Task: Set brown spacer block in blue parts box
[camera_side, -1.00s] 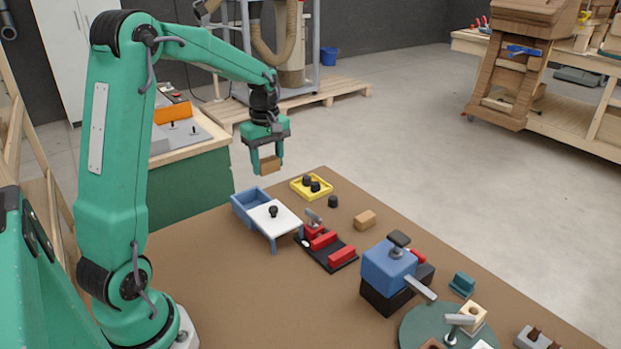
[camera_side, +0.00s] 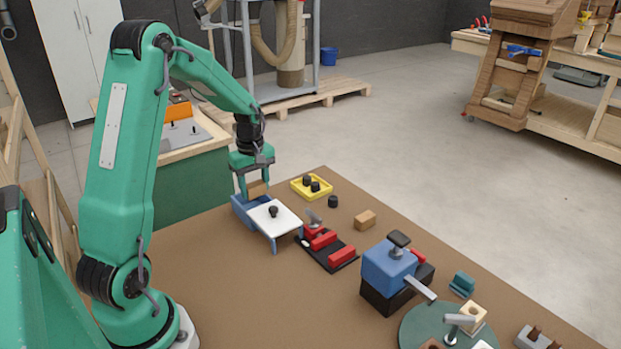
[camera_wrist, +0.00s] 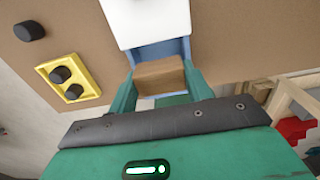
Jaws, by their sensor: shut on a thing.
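My gripper (camera_side: 255,190) is shut on the brown spacer block (camera_side: 257,188), which also shows between the fingers in the wrist view (camera_wrist: 160,77). The blue parts box (camera_side: 240,208) stands at the far left edge of the brown table. A white lid or plate (camera_side: 276,220) with a dark knob covers its near right part. The block is over the open part of the box, at or just above its rim; I cannot tell whether it touches. In the wrist view the blue box (camera_wrist: 150,53) shows behind the block, partly hidden by it.
A yellow tray (camera_side: 326,188) with black knobs and a black cylinder (camera_side: 333,202) stand right of the box. A second brown block (camera_side: 365,220), a red and black fixture (camera_side: 327,250) and a blue clamp device (camera_side: 390,268) lie further right. The table's front left is clear.

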